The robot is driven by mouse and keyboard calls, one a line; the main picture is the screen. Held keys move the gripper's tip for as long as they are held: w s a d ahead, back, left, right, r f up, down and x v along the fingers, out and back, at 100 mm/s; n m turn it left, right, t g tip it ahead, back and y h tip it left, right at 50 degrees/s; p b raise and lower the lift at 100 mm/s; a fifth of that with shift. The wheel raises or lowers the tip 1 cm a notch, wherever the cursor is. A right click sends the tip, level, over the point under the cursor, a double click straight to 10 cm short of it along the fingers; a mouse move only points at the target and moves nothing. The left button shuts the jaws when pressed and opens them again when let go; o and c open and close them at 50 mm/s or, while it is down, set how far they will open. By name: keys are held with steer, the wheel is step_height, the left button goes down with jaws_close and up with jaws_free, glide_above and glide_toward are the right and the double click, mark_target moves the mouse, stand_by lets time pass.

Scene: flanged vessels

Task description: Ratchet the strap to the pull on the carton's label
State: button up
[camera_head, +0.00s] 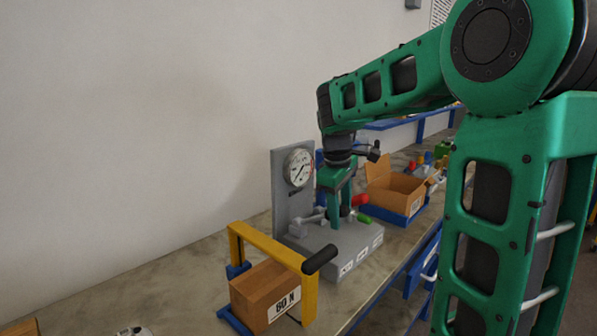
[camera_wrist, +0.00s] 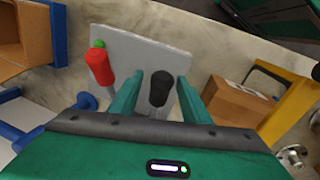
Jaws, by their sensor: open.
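The carton (camera_head: 268,289) sits under a yellow frame at the front left; its label (camera_head: 284,304) looks like 80 N or 60 N, too small to be sure. A grey fixture (camera_head: 352,246) stands beyond it with a round dial gauge (camera_head: 299,167) on an upright plate. My gripper (camera_head: 339,218) is open above the fixture, fingers pointing down. In the wrist view, a black-gripped lever (camera_wrist: 160,89) shows between my gripper's fingers (camera_wrist: 156,82). Contact cannot be told. A red handle (camera_wrist: 99,67) and a green knob (camera_wrist: 98,44) stand to its left. The strap is not clearly visible.
The yellow frame (camera_head: 266,244) with a black grip (camera_head: 320,260) rises beside the fixture. An open cardboard box (camera_head: 396,190) in a blue tray stands further along the bench, with small coloured objects behind it.

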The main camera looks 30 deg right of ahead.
steer(key=shift+c, duration=0.3)
jaws_close()
steer(key=shift+w+d+r, duration=0.1)
steer(key=shift+r, duration=0.05)
stand_by(0.8)
